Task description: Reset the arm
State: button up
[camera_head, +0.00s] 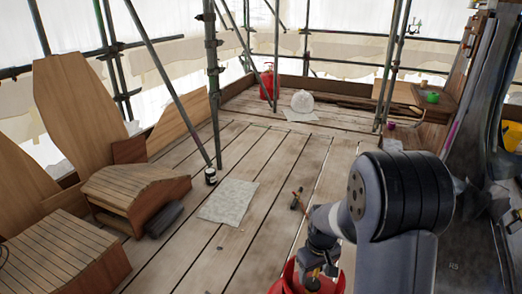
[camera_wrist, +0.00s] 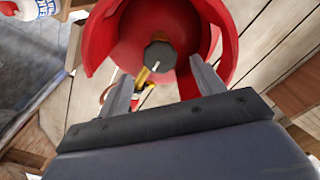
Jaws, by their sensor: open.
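My gripper (camera_wrist: 160,72) is open in the wrist view, its two grey fingers spread apart. A red bucket-like container (camera_wrist: 115,35) lies beyond the fingers, with a gap or opening in its side. A dark round knob or handle end (camera_wrist: 160,54) with a yellow part below it shows between the fingertips; I cannot tell if they touch it. In the head view, my arm reaches down over the red container (camera_head: 284,284) at the bottom edge, and the arm hides part of it. My fingertips are hard to make out there.
Wooden planks form the deck. A grey sheet (camera_head: 229,201) lies mid-deck, left of my arm. Wooden stepped blocks (camera_head: 130,187) stand at left. Scaffold poles (camera_head: 212,80) rise from the deck.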

notch_tip(320, 180, up, 6)
jog(key=p, duration=0.1)
jog(key=shift+r, duration=0.15)
jog(key=shift+s, duration=0.1)
